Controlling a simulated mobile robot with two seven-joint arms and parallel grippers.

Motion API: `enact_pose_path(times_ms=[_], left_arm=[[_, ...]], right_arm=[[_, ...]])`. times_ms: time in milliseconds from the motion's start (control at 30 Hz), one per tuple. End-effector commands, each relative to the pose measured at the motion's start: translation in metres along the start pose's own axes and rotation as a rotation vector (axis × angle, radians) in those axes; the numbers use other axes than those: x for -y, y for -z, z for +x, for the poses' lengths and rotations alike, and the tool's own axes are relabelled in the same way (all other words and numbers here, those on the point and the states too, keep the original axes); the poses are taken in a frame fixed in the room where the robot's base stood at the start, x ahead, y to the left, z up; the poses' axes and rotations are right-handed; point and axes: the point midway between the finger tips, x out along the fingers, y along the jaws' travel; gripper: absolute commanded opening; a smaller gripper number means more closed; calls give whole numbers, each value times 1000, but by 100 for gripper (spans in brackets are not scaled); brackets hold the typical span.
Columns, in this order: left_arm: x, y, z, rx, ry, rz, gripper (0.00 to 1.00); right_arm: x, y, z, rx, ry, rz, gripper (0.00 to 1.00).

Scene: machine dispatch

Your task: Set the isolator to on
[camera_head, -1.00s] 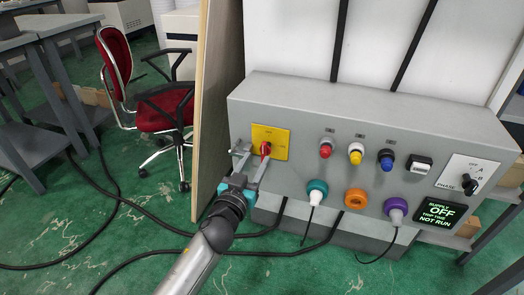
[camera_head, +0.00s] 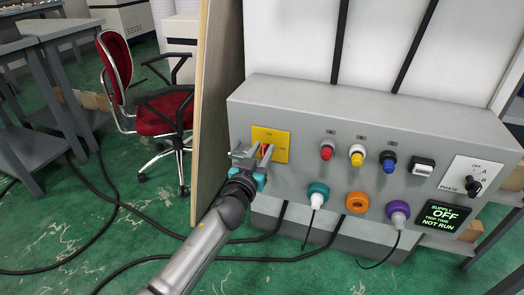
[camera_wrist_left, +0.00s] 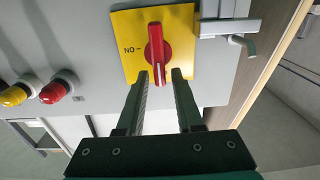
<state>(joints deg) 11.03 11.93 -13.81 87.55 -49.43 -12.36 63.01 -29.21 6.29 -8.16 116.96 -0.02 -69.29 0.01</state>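The isolator is a red rotary handle on a yellow plate (camera_head: 270,135) at the left end of the grey panel. In the head view my left gripper (camera_head: 257,155) is in front of the handle and hides most of it. In the left wrist view the red handle (camera_wrist_left: 156,48) shows clearly, its white line at the lower end and an upside-down "ON" mark to its left. The left fingertips (camera_wrist_left: 162,76) stand on either side of that lower end, with small gaps visible, so the gripper is open around it. My right gripper is not in view.
A grey latch (camera_wrist_left: 230,30) sits close beside the yellow plate. The panel also has red, yellow and blue buttons, coloured sockets, a phase selector (camera_head: 473,185) and a display (camera_head: 449,215) reading "SUPPLY OFF". A wooden board (camera_head: 213,110) stands left of the panel.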

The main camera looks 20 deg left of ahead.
Motion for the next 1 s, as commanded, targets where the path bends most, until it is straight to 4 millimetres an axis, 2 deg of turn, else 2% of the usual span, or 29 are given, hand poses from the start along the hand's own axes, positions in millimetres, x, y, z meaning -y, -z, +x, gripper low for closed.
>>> enact_pose_path(times_ms=[33,300,767,1000], left_arm=[[0,0,0,0,0,0,28],[0,0,0,0,0,0,0],[0,0,0,0,-1,4,0],[-2,0,0,0,-1,67,0]], right_arm=[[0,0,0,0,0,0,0],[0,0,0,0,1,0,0],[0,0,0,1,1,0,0],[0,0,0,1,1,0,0]])
